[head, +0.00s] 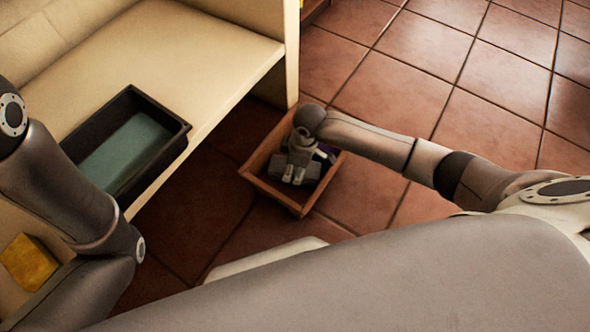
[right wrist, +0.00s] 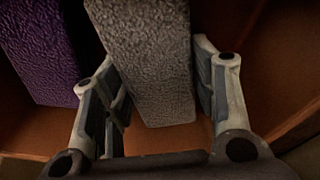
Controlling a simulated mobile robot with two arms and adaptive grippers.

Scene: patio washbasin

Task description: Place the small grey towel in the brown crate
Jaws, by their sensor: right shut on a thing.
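The brown crate (head: 302,207) stands on the tiled floor in the middle of the head view, beside the bench. My right gripper (head: 294,180) reaches down into it from the right. In the right wrist view, the small grey towel (right wrist: 152,65) is a folded, textured block between the two fingers of the right gripper (right wrist: 160,100), which is shut on it. The crate's brown floor (right wrist: 165,137) shows beneath it. Whether the towel touches the crate floor is unclear. My left arm shows at the left of the head view, but its gripper is out of the picture.
A purple towel (right wrist: 40,55) lies in the crate to the left of the grey one. A black basin (head: 150,165) with greenish contents sits on the cream bench (head: 185,55). A yellow block (head: 28,262) is at lower left. Tiled floor beyond the crate is clear.

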